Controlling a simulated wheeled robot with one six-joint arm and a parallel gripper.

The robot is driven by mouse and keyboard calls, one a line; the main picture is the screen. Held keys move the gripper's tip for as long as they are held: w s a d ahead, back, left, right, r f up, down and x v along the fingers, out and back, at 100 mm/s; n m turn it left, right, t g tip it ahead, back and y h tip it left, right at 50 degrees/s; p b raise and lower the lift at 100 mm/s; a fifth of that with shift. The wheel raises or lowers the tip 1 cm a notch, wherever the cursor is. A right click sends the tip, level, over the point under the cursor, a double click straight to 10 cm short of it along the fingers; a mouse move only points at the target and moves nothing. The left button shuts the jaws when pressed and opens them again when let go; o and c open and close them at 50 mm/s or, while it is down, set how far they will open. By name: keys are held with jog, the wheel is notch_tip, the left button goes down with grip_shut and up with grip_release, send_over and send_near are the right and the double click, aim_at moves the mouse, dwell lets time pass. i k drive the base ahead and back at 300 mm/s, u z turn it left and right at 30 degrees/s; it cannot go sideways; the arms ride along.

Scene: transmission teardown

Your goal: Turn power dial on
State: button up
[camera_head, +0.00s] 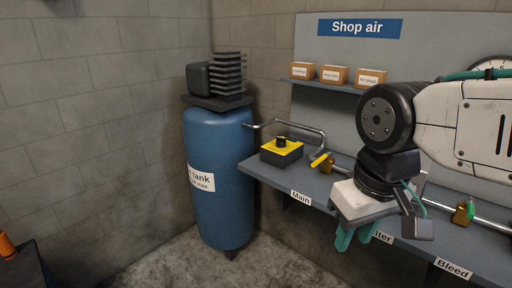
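The power dial is a small black knob (281,141) on top of a black box with a yellow top plate (270,150), at the left end of the grey shelf near the blue tank. I cannot read any mark that tells its setting. My gripper (355,236) is right of the box and nearer to me, in front of the shelf edge. It points downward, with two teal fingers spaced apart and nothing seen between them. It is clear of the dial. My wrist hides part of the shelf behind it.
A blue air tank (217,215) stands left of the shelf (262,172). A pipe carries a yellow-handled valve (320,160) just right of the dial box and a green-handled valve (469,211) farther right. Small cardboard boxes (335,75) sit on an upper shelf.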

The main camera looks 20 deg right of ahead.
aim_at(281, 142)
jog(key=u, duration=0.35)
jog(key=k, duration=0.75)
jog(key=u, duration=0.6)
jog(key=i, duration=1.15)
jog(key=z, duration=0.9)
jog(key=i, duration=1.15)
jog(key=z, duration=0.9)
